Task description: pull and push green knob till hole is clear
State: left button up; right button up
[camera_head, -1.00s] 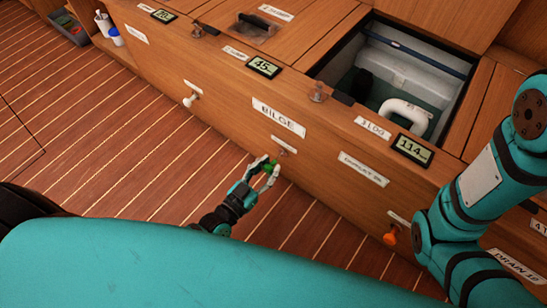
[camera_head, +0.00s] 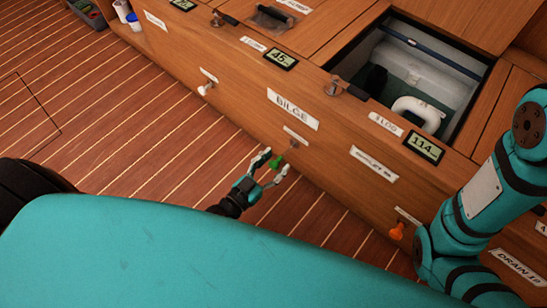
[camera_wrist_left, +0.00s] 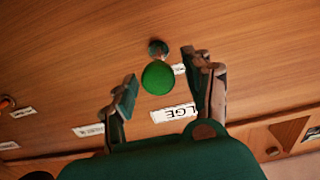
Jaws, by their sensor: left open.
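The green knob (camera_head: 276,162) sticks out from the wooden front panel below the BILGE label (camera_head: 293,108). In the left wrist view the knob (camera_wrist_left: 158,78) is a round green ball on a short stem with a metal collar at the panel. My left gripper (camera_head: 274,165) is open, with its fingers on either side of the knob. In the left wrist view both fingers of the left gripper (camera_wrist_left: 160,92) stand apart from the knob with gaps. The right arm (camera_head: 490,190) shows at the right; its gripper is out of view. I cannot make out the hole clearly.
A white knob (camera_head: 204,88) and an orange knob (camera_head: 396,231) stick out from the same panel on either side. An open hatch (camera_head: 415,75) with a white pipe (camera_head: 417,112) lies above. The plank floor (camera_head: 120,120) at left is clear.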

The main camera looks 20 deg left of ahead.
pick_arm(q)
notch_tip(320, 180, up, 10)
jog(key=shift+f, duration=0.2)
